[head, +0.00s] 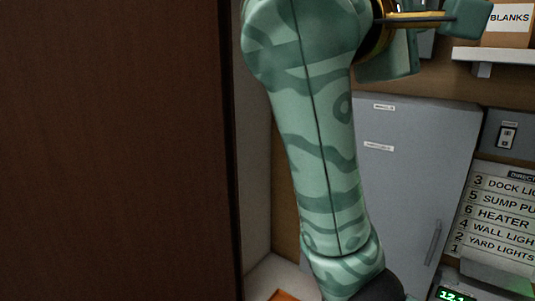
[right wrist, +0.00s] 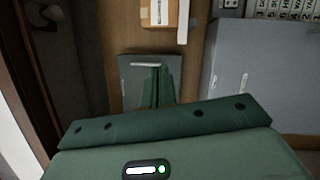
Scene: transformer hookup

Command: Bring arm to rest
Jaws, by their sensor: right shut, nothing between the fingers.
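A green patterned arm of mine (head: 325,150) fills the middle of the head view, from a rounded joint at the top down to a dark joint at the bottom edge. I cannot make out a gripper's fingertips in the head view. In the right wrist view, my right gripper (right wrist: 155,84) shows as two green fingers close together beyond a wide green bar. It is shut and empty. Its palm, with a small lit indicator, fills the bottom of that view. My left gripper is not in view.
A dark brown panel (head: 110,150) takes up the left of the head view. A grey cabinet (head: 425,165) stands behind the arm. A labelled directory board (head: 495,215) and a switch (head: 507,135) are at right. A box marked BLANKS (head: 508,30) sits on a white shelf (head: 505,55).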

